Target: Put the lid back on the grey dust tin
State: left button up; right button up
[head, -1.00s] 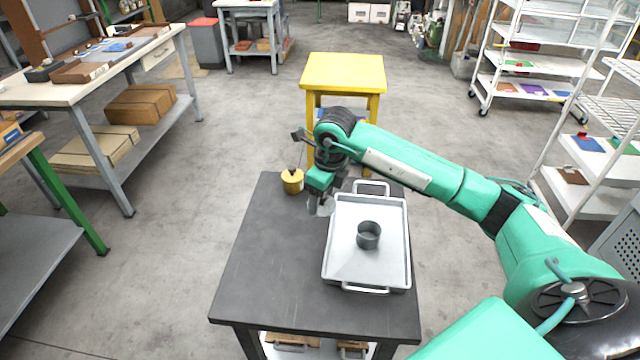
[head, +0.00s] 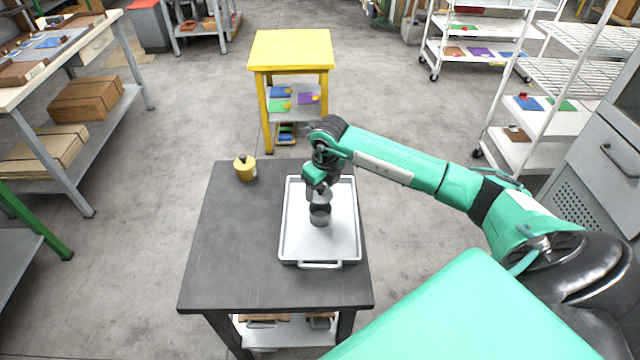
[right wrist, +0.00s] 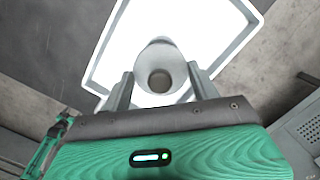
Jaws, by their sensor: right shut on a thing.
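The grey dust tin (head: 320,217) stands upright on the light metal tray, its dark opening partly showing in the head view. My right gripper (head: 318,188) is right above the tin, pointing down. It is shut on the light grey lid (head: 317,197), which shows just over the tin's rim; I cannot tell whether they touch. In the right wrist view, the round grey lid (right wrist: 160,80) sits between the two fingertips (right wrist: 160,88) and hides most of the tin. My left gripper is not in view.
The tray (head: 290,240) has raised rims and end handles and lies on a dark table (head: 225,255). A yellow pot (head: 245,169) stands at the table's back left. The table's left side is clear. A yellow stand (head: 290,50) is behind.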

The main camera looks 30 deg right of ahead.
aim_at(322, 195)
notch_tip(322, 195, down, 4)
jog(key=shift+r+b, duration=0.15)
jog(key=shift+b, duration=0.85)
jog(key=shift+f+b, duration=0.5)
jog(key=shift+f, duration=0.2)
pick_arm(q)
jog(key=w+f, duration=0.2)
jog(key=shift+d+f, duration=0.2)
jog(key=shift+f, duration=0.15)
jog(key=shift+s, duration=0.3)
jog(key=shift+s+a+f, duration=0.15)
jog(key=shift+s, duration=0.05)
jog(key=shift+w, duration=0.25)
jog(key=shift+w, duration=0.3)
